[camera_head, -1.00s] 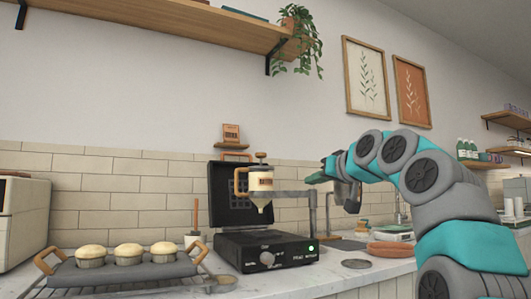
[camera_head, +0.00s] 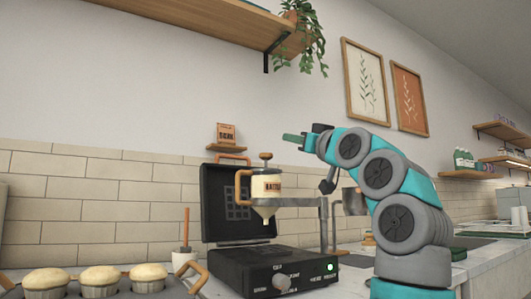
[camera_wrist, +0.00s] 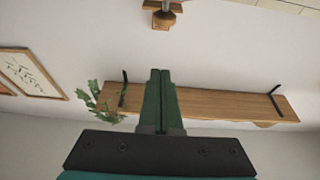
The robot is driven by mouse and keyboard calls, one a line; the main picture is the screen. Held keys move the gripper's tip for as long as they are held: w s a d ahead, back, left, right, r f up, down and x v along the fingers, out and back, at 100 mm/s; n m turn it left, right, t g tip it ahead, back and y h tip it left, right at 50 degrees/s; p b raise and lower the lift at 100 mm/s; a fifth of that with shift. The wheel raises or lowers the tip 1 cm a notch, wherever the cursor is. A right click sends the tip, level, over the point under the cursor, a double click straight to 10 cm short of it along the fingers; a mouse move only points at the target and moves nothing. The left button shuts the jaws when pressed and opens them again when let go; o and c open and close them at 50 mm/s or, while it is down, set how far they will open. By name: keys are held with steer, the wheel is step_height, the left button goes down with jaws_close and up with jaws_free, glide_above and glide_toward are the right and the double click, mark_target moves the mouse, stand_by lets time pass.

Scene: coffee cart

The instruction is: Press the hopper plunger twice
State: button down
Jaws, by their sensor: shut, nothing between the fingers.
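The cream hopper (camera_head: 266,187) has a dark label and a wooden side handle. It hangs on a grey bracket above the open waffle maker (camera_head: 272,266). Its plunger (camera_head: 265,157) is a wooden knob standing up above the lid. My gripper (camera_head: 285,137) is shut and empty, pointing left. In the head view it appears above and slightly right of the plunger, apart from it. The wrist view shows the closed green fingers (camera_wrist: 160,72) with nothing between them. A small wooden piece (camera_wrist: 164,19) shows at that view's top edge; I cannot tell whether it is the plunger.
A wall shelf (camera_head: 215,22) with a hanging plant (camera_head: 303,38) is above. A small card (camera_head: 227,134) stands on a little ledge behind the hopper. Muffins (camera_head: 100,280) sit in a tray at the lower left. A metal pitcher (camera_head: 354,201) is near my arm.

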steer(key=shift+r, duration=0.1)
stand_by(0.3)
step_height(320, 180, up, 3)
steer(key=p, duration=0.6)
glide_above(266, 158)
steer(key=d, duration=0.2)
steer(key=shift+s+r, duration=0.1)
steer(key=shift+s, duration=0.35)
steer(key=shift+w+a, duration=0.2)
steer(key=shift+s+f+b, duration=0.1)
steer(key=shift+f+b, duration=0.4)
steer(key=shift+f, duration=0.2)
steer(key=shift+f+b, duration=0.7)
steer(key=shift+f, duration=0.7)
